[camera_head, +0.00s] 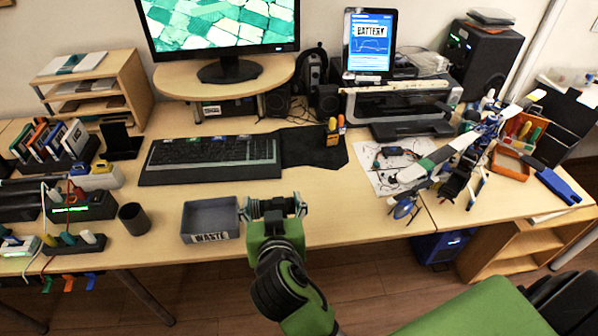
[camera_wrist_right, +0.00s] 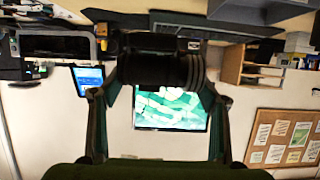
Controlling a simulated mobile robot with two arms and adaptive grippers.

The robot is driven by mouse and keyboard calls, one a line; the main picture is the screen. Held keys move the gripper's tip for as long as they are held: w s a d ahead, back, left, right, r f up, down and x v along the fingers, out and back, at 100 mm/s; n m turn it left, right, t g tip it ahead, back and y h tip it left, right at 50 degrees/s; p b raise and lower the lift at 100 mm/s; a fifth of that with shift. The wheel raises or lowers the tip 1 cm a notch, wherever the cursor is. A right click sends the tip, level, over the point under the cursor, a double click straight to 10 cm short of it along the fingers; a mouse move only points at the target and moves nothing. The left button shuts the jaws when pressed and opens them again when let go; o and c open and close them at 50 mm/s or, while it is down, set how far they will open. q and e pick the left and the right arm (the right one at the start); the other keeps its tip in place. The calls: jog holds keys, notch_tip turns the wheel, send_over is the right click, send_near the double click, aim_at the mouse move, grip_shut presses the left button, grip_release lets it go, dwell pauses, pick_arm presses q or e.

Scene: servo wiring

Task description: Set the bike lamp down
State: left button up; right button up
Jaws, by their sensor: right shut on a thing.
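My right gripper (camera_head: 272,208) is shut on the bike lamp, held just right of the waste tray, near the table's front edge. In the right wrist view the lamp (camera_wrist_right: 155,71) is a dark, ribbed cylinder lying crosswise between the two fingers. In the head view the lamp is small and partly covered by the fingers. I cannot tell whether it touches the table. My left gripper is not in view.
The grey waste tray (camera_head: 210,219) stands left of the gripper. A keyboard (camera_head: 211,158) and dark mat (camera_head: 312,147) lie behind it. A white sheet (camera_head: 385,165) with small parts and a model helicopter (camera_head: 450,155) are to the right. The table between gripper and sheet is clear.

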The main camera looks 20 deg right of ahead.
jog(key=w+d+f, duration=0.1)
jog(key=w+f, duration=0.1)
jog(key=w, duration=0.1)
jog(key=w+d+f, duration=0.2)
jog(key=w+f, duration=0.1)
jog(key=w+d+f, duration=0.1)
jog(key=w+f, duration=0.2)
jog(key=shift+w+d+f+p, duration=0.1)
jog(key=shift+w+d+p, duration=0.05)
jog(key=shift+w+p, duration=0.2)
jog(key=shift+f, duration=1.8)
jog(key=o, duration=1.2)
jog(key=shift+o, duration=0.2)
jog(key=shift+r, duration=0.1)
jog(key=v, duration=1.2)
jog(key=shift+b, duration=0.3)
